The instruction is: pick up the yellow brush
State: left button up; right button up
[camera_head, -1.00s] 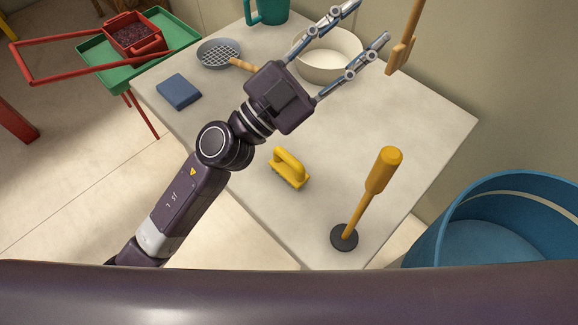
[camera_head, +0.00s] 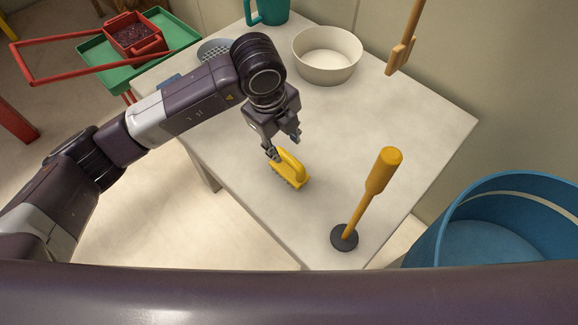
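The yellow brush (camera_head: 291,171) stands bristles down on the grey table, its arched handle on top. My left gripper (camera_head: 283,146) points down at the brush's far end, its fingers apart. One fingertip overlaps the left end of the handle in the picture; the other is farther right and back. Whether either finger touches the brush cannot be told. The brush stands in the same spot on the table. My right gripper is out of view.
On the table (camera_head: 400,130), a yellow-handled tool with a dark round foot (camera_head: 378,180) stands upright right of the brush. A cream bowl (camera_head: 327,58), a strainer (camera_head: 214,47) and a green mug (camera_head: 268,11) stand behind. A blue tub (camera_head: 450,235) is at the right.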

aim_at(287, 157)
pick_arm(q)
jog(key=f+p, duration=0.1)
jog(key=f, duration=0.3)
jog(key=f+p, duration=0.1)
jog(key=f, duration=0.1)
jog(key=shift+w+d+f+p, duration=0.25)
jog(key=shift+d+p, duration=0.05)
jog(key=shift+d, duration=0.1)
jog(key=shift+f, duration=0.3)
jog(key=shift+w, duration=0.1)
jog(key=shift+c, duration=0.7)
grip_shut()
